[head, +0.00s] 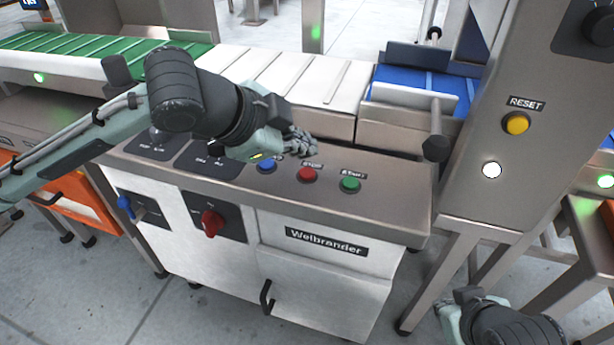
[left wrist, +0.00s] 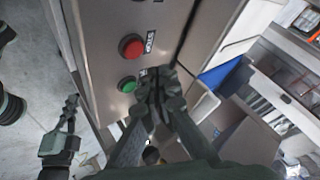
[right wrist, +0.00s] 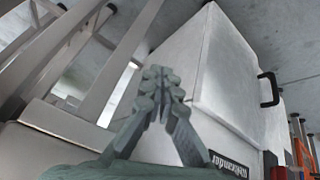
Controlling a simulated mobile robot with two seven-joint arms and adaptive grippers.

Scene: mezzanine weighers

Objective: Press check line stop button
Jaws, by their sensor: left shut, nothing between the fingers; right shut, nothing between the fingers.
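The red STOP button (head: 307,174) sits on the top panel of the Welbrander cabinet (head: 335,283), between a blue button (head: 267,163) and the green START button (head: 350,184). In the left wrist view the red button (left wrist: 132,46) and the green button (left wrist: 128,84) show beside the fingers. My left gripper (head: 308,146) is shut and empty, above the panel just behind the blue and red buttons, apart from the red one as far as I can tell. My right gripper (head: 450,300) is shut and empty, low to the right of the cabinet; its fingers show in the right wrist view (right wrist: 163,82).
A yellow RESET button (head: 516,123) is on the steel post at right. Green (head: 110,65), white (head: 290,72) and blue (head: 405,80) conveyor sections run behind the panel. A dark knob (head: 436,148) stands at the panel's right end. A red rotary switch (head: 211,223) is on the cabinet front.

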